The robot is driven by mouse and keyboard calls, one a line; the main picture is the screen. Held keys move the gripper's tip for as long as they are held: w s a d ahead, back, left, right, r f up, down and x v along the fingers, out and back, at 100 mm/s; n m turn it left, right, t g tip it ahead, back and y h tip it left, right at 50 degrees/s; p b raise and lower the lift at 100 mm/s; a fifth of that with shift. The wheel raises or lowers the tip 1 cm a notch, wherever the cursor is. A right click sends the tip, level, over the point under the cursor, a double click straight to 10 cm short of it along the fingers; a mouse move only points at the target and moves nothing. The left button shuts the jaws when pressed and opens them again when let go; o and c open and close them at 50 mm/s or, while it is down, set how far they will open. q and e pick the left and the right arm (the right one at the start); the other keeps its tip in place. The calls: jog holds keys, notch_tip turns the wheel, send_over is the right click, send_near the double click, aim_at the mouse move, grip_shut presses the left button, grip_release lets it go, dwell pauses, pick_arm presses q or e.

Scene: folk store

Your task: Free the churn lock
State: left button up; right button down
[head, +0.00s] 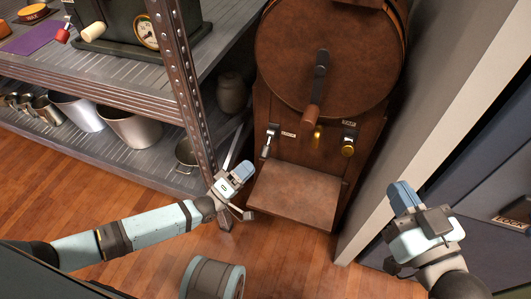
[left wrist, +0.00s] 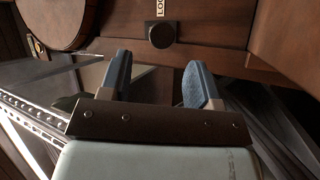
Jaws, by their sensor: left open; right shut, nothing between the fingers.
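The churn is a brown wooden drum (head: 322,60) on a wooden cabinet. A small metal lever (head: 268,140) with a white label sits at the left of its front. In the left wrist view, a dark round knob (left wrist: 162,33) with a label reading "LOC", partly cut off, lies beyond my fingers. My left gripper (head: 243,170) is open and empty, below and left of the lever and apart from it. It also shows in the left wrist view (left wrist: 156,82). My right gripper (head: 403,196) is shut and empty, right of the churn, clear of it.
A crank handle (head: 316,90) hangs on the drum. A brass spout (head: 318,133) and a brass knob (head: 348,147) sit right of the lever. A wooden shelf (head: 295,194) juts out below. A metal rack (head: 182,85) stands close left; a pale wall edge (head: 400,130) is at right.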

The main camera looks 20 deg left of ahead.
aim_at(266, 151)
pick_arm(q)
jog(key=b+x, duration=0.1)
jog(key=x, duration=0.5)
jog(key=shift+w+d+b, duration=0.1)
jog(key=shift+b, duration=0.25)
jog(key=shift+w+d+r, duration=0.3)
jog(key=shift+w, duration=0.25)
pick_arm(e)
jog(key=shift+w+d+r+n+t, duration=0.25)
jog(key=shift+w+n+t, duration=0.25)
jog(key=shift+n, duration=0.3)
pick_arm(q)
grip_shut()
